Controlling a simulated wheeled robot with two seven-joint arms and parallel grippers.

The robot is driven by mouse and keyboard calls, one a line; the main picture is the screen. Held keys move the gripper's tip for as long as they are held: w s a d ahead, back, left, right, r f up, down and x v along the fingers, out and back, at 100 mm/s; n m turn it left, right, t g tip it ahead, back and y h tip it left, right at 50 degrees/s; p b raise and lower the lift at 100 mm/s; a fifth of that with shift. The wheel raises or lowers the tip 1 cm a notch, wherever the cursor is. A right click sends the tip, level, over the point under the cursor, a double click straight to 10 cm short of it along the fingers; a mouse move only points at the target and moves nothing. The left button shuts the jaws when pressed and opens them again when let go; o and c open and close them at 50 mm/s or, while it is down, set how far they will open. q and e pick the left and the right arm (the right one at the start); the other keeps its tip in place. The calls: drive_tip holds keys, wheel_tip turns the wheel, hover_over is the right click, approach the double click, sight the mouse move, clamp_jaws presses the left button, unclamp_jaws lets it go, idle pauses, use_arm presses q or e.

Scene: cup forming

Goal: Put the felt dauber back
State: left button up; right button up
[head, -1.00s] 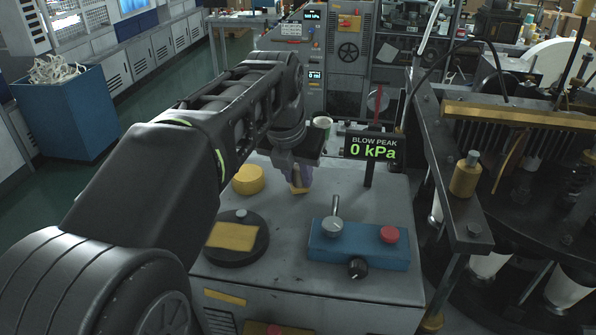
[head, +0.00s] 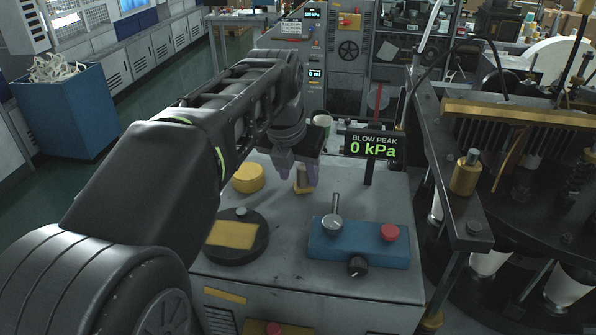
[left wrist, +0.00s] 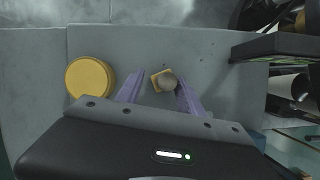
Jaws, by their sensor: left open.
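The felt dauber (head: 303,182), a small yellow block with a rounded knob handle, stands on the grey bench top beside the round yellow pot (head: 248,178). My left gripper (head: 298,168) is open, its purple fingers spread on either side of the dauber's handle. In the left wrist view the dauber (left wrist: 163,80) shows between the two fingertips, closer to the right one. Whether a finger touches it I cannot tell. The yellow pot (left wrist: 90,78) lies left of the fingers there. My right gripper is not in view.
A black disc (head: 262,250) with a yellow cloth lies at the front left of the bench. A blue control box (head: 335,250) with a lever and red button stands at the right. The blow peak display (head: 375,146) stands behind it. Dark machinery borders the right side.

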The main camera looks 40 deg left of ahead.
use_arm(q)
drive_tip(key=a+b+v, duration=0.1)
drive_tip(key=v, duration=0.6)
drive_tip(key=shift+d+r, duration=0.35)
drive_tip(key=shift+d, duration=0.15)
drive_tip(key=shift+s, duration=0.1)
